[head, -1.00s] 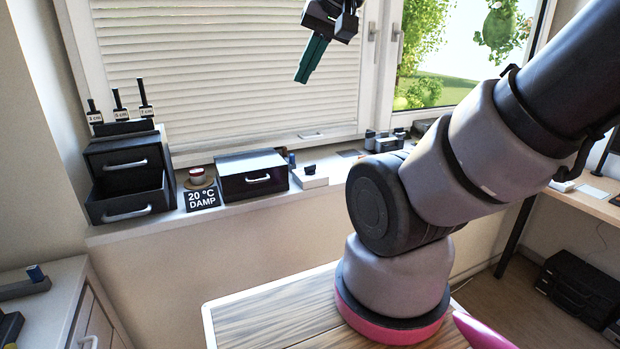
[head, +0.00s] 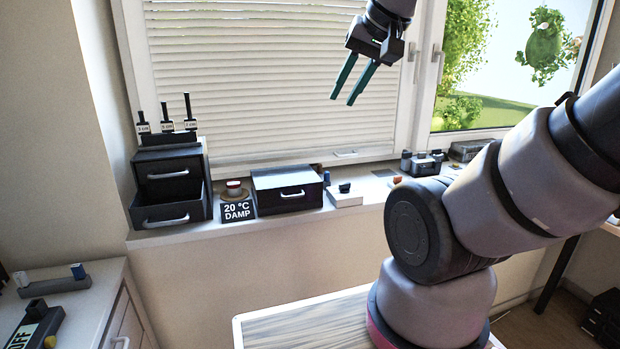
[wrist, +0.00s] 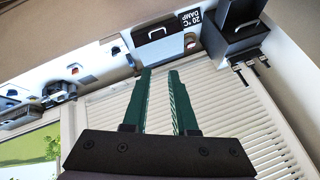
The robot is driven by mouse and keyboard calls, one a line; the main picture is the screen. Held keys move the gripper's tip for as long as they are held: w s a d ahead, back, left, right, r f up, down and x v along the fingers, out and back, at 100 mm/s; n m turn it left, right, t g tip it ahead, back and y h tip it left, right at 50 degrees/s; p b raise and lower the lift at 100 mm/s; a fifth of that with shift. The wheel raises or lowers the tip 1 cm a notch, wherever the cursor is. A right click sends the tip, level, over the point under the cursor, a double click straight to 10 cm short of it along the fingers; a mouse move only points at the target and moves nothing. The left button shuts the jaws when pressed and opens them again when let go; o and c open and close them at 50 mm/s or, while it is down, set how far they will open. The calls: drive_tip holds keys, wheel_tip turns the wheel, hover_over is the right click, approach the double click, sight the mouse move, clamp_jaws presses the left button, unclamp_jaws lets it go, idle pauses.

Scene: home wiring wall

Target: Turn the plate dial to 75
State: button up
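No dial with a readable 75 shows. A black device (head: 36,328) with an "OFF" display lies on the white cabinet at the lower left, cut by the picture edge. A dark knob-like block (head: 36,308) sits at its far end; I cannot tell whether this is the plate dial. A white box (head: 344,198) with a small black knob (head: 345,187) stands on the windowsill. My gripper (head: 343,101) is open and empty, high in front of the blind, apart from all of these. Its two green fingers also show in the wrist view (wrist: 160,72), with a gap between them.
On the sill (head: 290,225) stand a black drawer tower (head: 169,173), a "20 °C DAMP" sign (head: 238,212), a round red-topped item (head: 234,190) and a black drawer box (head: 288,188). A grey holder (head: 54,285) lies on the cabinet. The air before the blind (head: 250,80) is free.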

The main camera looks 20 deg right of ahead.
drive_tip(key=shift+o, duration=0.6)
drive_tip(key=shift+w+d+n+g, duration=0.1)
drive_tip(key=shift+w+n+g, duration=0.2)
drive_tip(key=shift+w, duration=0.15)
drive_tip(key=n+g+h, duration=0.6)
drive_tip(key=n+h, duration=0.1)
drive_tip(key=n, duration=1.6)
hover_over(343, 184)
drive_tip(key=a, duration=0.4)
wheel_tip(343, 184, down, 21)
drive_tip(key=x, duration=1)
drive_tip(key=shift+s+f, duration=0.15)
drive_tip(key=shift+f, duration=0.15)
drive_tip(key=shift+y, duration=0.3)
clamp_jaws()
